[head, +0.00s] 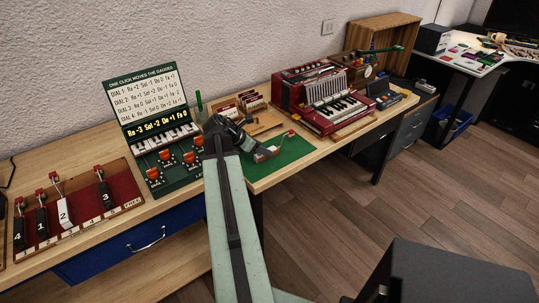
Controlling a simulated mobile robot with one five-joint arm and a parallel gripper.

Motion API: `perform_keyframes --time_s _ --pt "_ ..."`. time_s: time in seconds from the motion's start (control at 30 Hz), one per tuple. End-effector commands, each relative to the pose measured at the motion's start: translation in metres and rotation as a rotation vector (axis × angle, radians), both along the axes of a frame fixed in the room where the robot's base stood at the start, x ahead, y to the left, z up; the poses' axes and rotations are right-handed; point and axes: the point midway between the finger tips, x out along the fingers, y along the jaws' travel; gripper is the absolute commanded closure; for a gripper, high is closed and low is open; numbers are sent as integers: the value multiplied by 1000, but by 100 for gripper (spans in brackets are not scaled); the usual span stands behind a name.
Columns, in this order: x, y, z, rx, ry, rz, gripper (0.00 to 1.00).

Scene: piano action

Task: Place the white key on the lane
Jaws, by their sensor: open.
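The white key (64,211), marked 2, lies on the red board (82,204) at the left of the bench, between black keys. The board's lanes run from back to front, with a pale numbered strip (70,233) along the front edge and the word FREE at its right end. Black keys marked 4 (19,232), 1 (41,221) and 3 (105,194) lie on the same board. My gripper (276,148) is open over the green mat (288,156), well to the right of the board. It is small here and I see nothing clearly held.
A green panel (150,105) with written dials and orange knobs stands between the board and my arm. A red accordion (322,98) stands right of the mat, and a wooden box (382,33) stands behind. Bare bench (75,150) shows behind the board.

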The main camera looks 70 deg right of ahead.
Motion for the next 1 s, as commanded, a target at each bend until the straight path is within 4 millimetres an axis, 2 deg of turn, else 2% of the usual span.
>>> perform_keyframes --time_s 0.03,0.2,0.47,0.5,0.6,0.67,1.0 --pt "-2 -4 -10 0 0 -1 52" --pt "-12 -21 -35 -1 -1 -3 52" --pt "-17 -26 -35 0 -1 -1 52" --pt "-17 -26 -35 0 -1 -1 57" --pt "-17 -26 -35 0 0 -1 85" --pt "-17 -26 -35 0 0 -1 100" --pt "-17 -26 -33 0 -1 -2 100"
